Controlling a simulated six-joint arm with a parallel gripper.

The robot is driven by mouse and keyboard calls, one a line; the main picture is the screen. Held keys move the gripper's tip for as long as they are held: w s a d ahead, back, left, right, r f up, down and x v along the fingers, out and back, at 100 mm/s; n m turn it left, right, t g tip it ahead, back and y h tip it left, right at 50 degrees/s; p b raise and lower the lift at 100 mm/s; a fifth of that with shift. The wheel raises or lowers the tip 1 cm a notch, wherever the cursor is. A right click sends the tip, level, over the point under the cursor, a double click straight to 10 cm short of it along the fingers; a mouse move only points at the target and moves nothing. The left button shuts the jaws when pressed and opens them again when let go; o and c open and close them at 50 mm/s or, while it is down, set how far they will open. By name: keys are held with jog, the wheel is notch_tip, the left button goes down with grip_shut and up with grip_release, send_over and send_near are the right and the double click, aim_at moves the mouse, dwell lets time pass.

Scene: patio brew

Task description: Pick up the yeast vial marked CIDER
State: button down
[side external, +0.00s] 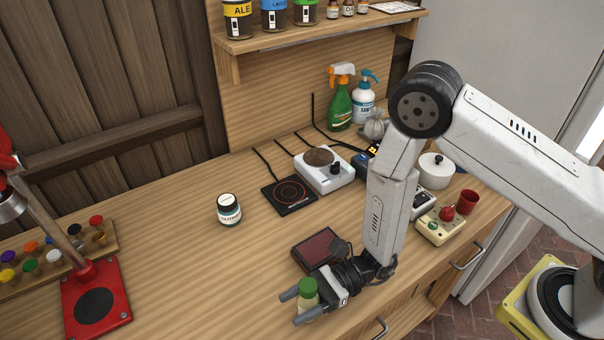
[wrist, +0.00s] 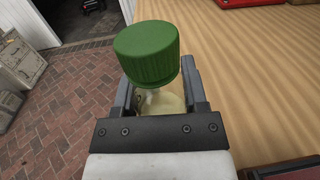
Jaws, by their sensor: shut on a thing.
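A small vial with a ribbed green cap (side external: 307,287) is between the fingers of my gripper (side external: 290,308), near the front edge of the wooden bench. In the wrist view the green-capped vial (wrist: 147,54) stands between the two dark fingers of my gripper (wrist: 155,95), with a pale yellowish body below the cap. My gripper is shut on this vial. Any marking on its label is hidden, so I cannot read CIDER on it. I cannot tell whether its base touches the bench.
A dark red pad (side external: 317,249) lies just behind my gripper. A dark jar with a white lid (side external: 229,210) stands farther back left. A black hotplate (side external: 289,195) and a white scale-like device (side external: 324,172) are behind. A red capper stand (side external: 97,300) is at left. The bench between is clear.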

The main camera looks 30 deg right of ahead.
aim_at(298, 301)
jog(key=shift+r, duration=4.5)
